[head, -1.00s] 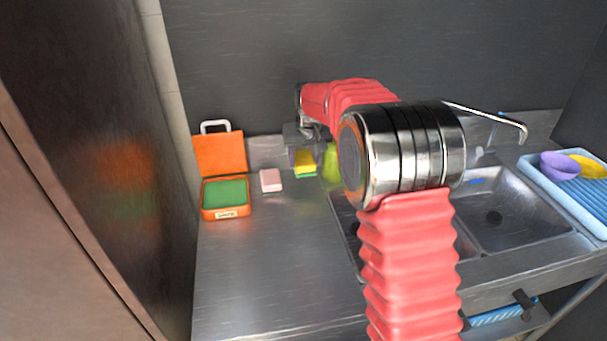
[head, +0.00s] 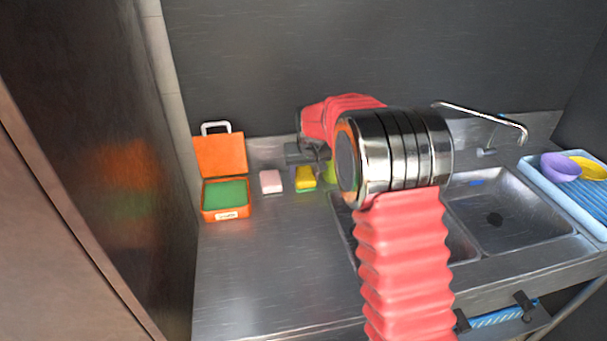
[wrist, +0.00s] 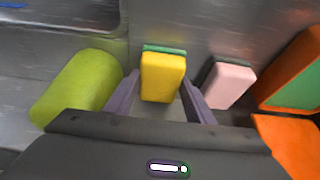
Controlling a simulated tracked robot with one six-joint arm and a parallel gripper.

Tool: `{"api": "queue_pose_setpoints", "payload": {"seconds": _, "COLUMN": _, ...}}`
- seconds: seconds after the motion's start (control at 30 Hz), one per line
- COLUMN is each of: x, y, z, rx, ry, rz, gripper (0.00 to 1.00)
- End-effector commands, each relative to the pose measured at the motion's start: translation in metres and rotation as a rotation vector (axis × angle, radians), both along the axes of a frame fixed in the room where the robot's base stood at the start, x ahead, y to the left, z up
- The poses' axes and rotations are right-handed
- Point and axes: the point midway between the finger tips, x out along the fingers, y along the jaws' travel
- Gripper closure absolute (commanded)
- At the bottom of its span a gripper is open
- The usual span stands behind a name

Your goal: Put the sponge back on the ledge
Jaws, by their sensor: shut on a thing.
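The sponge (head: 305,178) is yellow with a green layer, at the back of the steel counter beside a pink block. In the wrist view the sponge (wrist: 162,76) sits between the two purple-grey fingers of my gripper (wrist: 160,100), which is shut on it. In the head view my gripper (head: 304,163) is partly hidden behind the sponge and under my arm. I cannot tell whether the sponge touches the surface below. A raised steel strip (head: 266,152) runs along the wall behind; I cannot tell whether it is the ledge.
The pink block (head: 271,181) and an open orange case (head: 224,213) with a green inside stand left of the sponge. A lime-green rounded thing (wrist: 78,85) is close on the other side. The sink (head: 510,205) lies right. The front counter (head: 270,270) is clear.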

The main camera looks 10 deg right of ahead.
Motion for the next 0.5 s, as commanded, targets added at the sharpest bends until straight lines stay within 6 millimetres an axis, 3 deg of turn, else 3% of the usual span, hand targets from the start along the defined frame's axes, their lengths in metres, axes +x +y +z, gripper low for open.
{"api": "queue_pose_setpoints", "payload": {"seconds": 0.2, "x": 0.0000, "y": -0.0003, "z": -0.0015, "rx": 0.000, "ry": 0.000, "rz": 0.000, "gripper": 0.72}}
{"api": "queue_pose_setpoints", "payload": {"seconds": 0.23, "x": 0.0000, "y": -0.0003, "z": -0.0017, "rx": 0.000, "ry": 0.000, "rz": 0.000, "gripper": 0.50}}
{"api": "queue_pose_setpoints", "payload": {"seconds": 0.5, "x": 0.0000, "y": -0.0005, "z": -0.0014, "rx": 0.000, "ry": 0.000, "rz": -0.001, "gripper": 0.32}}
